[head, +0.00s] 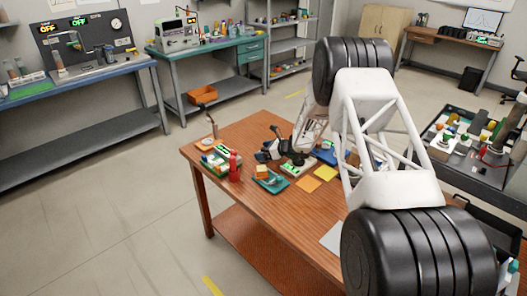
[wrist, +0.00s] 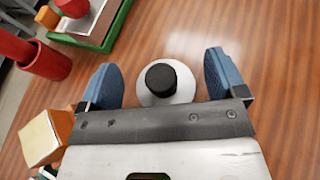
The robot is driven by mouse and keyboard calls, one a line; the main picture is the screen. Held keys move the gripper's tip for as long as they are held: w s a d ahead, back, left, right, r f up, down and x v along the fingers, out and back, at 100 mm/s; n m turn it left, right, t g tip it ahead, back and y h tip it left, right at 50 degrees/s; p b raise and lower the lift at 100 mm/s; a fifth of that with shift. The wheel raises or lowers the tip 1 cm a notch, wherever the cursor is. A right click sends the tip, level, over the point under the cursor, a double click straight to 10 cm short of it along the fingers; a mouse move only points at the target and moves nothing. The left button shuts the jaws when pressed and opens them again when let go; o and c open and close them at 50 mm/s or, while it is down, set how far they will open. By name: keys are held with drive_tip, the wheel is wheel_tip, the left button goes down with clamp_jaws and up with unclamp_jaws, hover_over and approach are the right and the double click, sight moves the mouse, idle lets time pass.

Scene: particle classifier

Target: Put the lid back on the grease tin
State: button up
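In the wrist view a round white piece with a black knob (wrist: 163,82) sits between my fingers. It looks like a lid seen from above. I cannot tell whether it lies on the table or on a tin. My gripper (wrist: 160,64) is open, with one blue finger on each side and a gap to the piece on both sides. In the head view my gripper (head: 268,151) is low over the wooden table, and the piece cannot be made out there. I cannot pick out the grease tin for certain in either view.
A red cylinder (wrist: 42,60) and a green tray (wrist: 108,38) are at the wrist view's upper left. An orange block (wrist: 47,137) is close to the left finger. The wooden table (head: 232,138) also holds a red bottle (head: 235,167) and yellow squares (head: 323,173). Bare wood lies right of the piece.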

drive_tip(key=shift+r, duration=0.15)
drive_tip(key=shift+r, duration=0.35)
drive_tip(key=v, duration=1.2)
drive_tip(key=shift+f, duration=0.1)
idle(0.4)
